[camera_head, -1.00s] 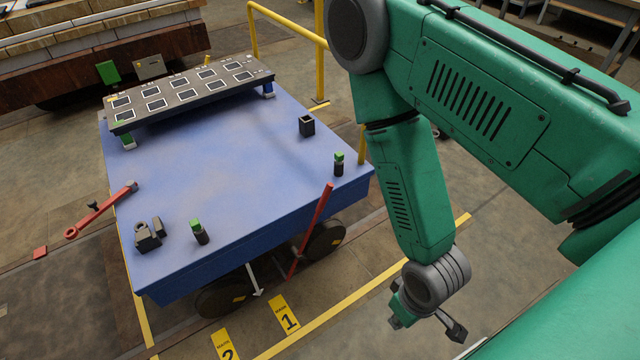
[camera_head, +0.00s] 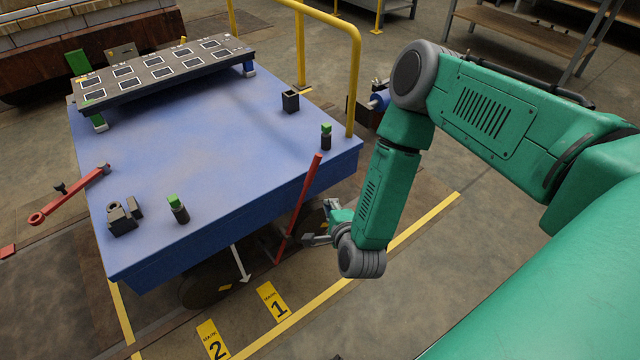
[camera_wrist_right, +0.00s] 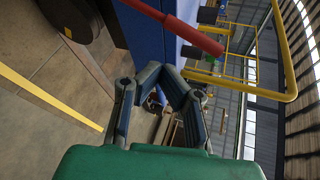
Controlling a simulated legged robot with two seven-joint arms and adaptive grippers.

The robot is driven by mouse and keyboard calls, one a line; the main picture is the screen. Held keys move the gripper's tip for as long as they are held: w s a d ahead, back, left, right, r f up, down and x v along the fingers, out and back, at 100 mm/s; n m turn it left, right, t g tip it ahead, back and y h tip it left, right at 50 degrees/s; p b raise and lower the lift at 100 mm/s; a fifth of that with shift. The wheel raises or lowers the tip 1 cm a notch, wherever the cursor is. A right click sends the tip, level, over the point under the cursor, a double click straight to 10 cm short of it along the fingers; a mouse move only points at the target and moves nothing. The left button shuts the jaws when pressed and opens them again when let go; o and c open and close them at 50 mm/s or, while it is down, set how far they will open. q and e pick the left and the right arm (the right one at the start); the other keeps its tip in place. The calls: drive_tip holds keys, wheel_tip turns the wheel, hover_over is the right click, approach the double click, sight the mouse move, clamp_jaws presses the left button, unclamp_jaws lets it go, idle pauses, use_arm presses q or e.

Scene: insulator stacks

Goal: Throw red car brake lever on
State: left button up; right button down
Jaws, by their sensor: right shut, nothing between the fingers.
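The red brake lever (camera_head: 298,208) stands at the near side of the blue car (camera_head: 230,150), leaning with its top to the right. It crosses the top of the right wrist view (camera_wrist_right: 185,28). My right gripper (camera_head: 309,240) is beside the lever's lower part, on its right, partly hidden behind my wrist. Its fingers (camera_wrist_right: 166,74) are closed together and empty in the wrist view, with the lever beyond them. I cannot tell whether they touch it. My left gripper is not in view.
Dark wheels (camera_head: 205,288) sit under the car. A white arrow (camera_head: 241,263) points down left of the lever. A yellow handrail (camera_head: 355,85) rises at the car's right. Yellow floor plates marked 1 (camera_head: 273,302) and 2 (camera_head: 213,341) lie in front.

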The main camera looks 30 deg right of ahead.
drive_tip(key=w+d+f+m+t+h+b, duration=0.15)
drive_tip(key=w+d+m+b, duration=0.25)
drive_tip(key=w+d, duration=0.55)
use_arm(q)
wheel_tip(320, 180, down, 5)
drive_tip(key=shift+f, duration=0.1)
use_arm(e)
drive_tip(key=shift+g+h, duration=0.25)
drive_tip(key=shift+h, duration=0.2)
drive_tip(key=a, duration=0.1)
drive_tip(key=w+a+r, duration=0.1)
drive_tip(key=a, duration=0.3)
drive_tip(key=shift+w+r, duration=0.2)
drive_tip(key=shift+r, duration=0.1)
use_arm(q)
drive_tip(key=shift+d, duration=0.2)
use_arm(e)
drive_tip(key=shift+d+f, duration=0.1)
drive_tip(key=shift+d, duration=0.1)
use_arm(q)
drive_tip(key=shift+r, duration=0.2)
use_arm(e)
drive_tip(key=shift+d, duration=0.1)
